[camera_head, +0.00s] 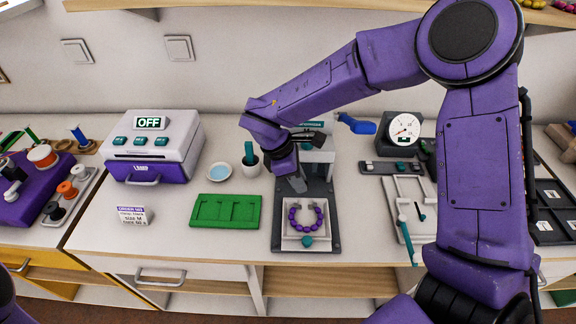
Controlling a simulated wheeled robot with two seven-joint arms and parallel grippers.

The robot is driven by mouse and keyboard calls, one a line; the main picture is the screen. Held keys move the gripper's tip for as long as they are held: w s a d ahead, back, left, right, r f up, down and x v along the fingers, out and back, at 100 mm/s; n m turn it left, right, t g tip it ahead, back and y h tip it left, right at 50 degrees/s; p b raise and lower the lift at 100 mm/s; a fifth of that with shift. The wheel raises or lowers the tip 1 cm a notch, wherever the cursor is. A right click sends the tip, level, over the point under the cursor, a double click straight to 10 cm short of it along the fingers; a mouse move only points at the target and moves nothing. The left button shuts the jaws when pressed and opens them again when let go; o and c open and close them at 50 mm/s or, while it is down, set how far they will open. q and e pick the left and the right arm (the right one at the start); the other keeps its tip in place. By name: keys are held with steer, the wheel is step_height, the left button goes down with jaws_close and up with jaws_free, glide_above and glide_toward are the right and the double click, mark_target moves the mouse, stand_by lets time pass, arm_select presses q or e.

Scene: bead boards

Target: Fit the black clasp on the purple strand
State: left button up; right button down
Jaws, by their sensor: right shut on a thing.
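The purple strand (292,219) is a row of round beads lying in a U on a white tray (289,243), its open end toward the back. The tray sits on a dark grey stand (277,238) with a teal knob (307,241) at the front. My right gripper (298,185) points down just behind and above the strand's open end. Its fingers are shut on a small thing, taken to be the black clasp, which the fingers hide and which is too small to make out. Only a bit of my left arm shows at the lower left corner; its gripper is out of view.
A green tray (226,211) lies left of the stand. A purple and white machine reading OFF (150,150) stands further left. A dial gauge (403,129) and a white fixture (408,190) are to the right.

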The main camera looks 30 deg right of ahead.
mark_target(299, 205)
steer(key=shift+s+f, duration=0.2)
steer(key=shift+s, duration=0.25)
steer(key=shift+s+d+f+b, duration=0.1)
steer(key=shift+s+f+b, duration=0.8)
steer(key=shift+s, duration=0.25)
steer(key=w+f+b, duration=0.1)
steer(key=f, duration=0.1)
steer(key=w+f+b, duration=0.1)
steer(key=shift+f, duration=0.35)
steer(key=shift+s+r, duration=0.25)
steer(key=shift+s, duration=0.25)
arm_select(q)
steer(key=f, duration=0.1)
steer(key=s+f, duration=0.1)
steer(key=f, duration=0.2)
steer(key=shift+s, duration=0.4)
arm_select(e)
steer(key=shift+w, duration=0.1)
steer(key=shift+f, duration=0.1)
arm_select(q)
steer(key=shift+f+b, duration=0.5)
steer(key=shift+b, duration=0.15)
arm_select(e)
steer(key=shift+s+f, duration=0.3)
steer(key=shift+s, duration=0.2)
